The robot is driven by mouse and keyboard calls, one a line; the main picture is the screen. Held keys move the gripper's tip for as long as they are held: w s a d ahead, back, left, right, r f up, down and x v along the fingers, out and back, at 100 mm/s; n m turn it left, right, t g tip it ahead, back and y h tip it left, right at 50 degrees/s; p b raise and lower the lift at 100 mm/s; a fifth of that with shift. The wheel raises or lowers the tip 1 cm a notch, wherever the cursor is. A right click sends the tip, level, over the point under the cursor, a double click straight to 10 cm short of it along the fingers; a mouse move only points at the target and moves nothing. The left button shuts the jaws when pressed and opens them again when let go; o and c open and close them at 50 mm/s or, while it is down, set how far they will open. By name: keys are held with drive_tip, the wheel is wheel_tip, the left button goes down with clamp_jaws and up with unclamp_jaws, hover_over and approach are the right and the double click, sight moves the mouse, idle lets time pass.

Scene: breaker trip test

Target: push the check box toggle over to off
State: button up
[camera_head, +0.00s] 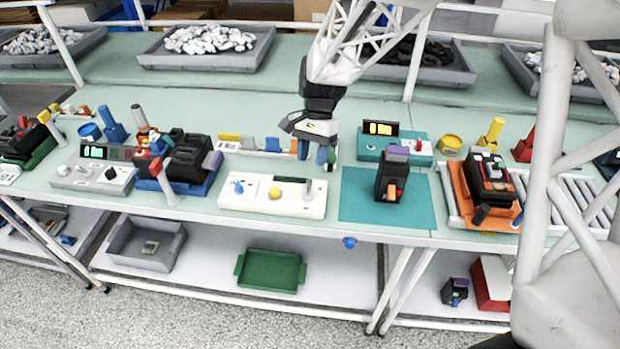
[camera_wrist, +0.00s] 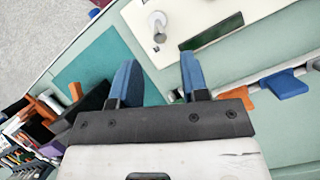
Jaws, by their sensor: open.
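The check box is a long white panel (camera_head: 255,201) on the bench. It carries a blue knob (camera_head: 238,187), a yellow button (camera_head: 275,193), a dark green strip and, at its right end, a pale upright lever (camera_head: 307,190), which looks like the toggle. In the wrist view the panel (camera_wrist: 245,14) lies beyond the fingertips, with the lever (camera_wrist: 157,22) and the green strip (camera_wrist: 213,34). My gripper (camera_head: 319,155) is open and empty above and behind the panel's right end. Its blue fingers (camera_wrist: 158,60) are apart, with no visible contact with the lever.
A teal mat (camera_head: 360,211) with a black breaker (camera_head: 390,178) lies right of the panel. A teal meter box (camera_head: 370,149) stands behind the mat. A row of coloured blocks (camera_head: 268,146) is behind the panel. A blue fixture with black breakers (camera_head: 186,158) stands to the left.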

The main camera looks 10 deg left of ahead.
sight(309, 180)
drive_tip(key=shift+s+f, duration=0.1)
drive_tip(key=shift+x, duration=3.8)
clamp_jaws()
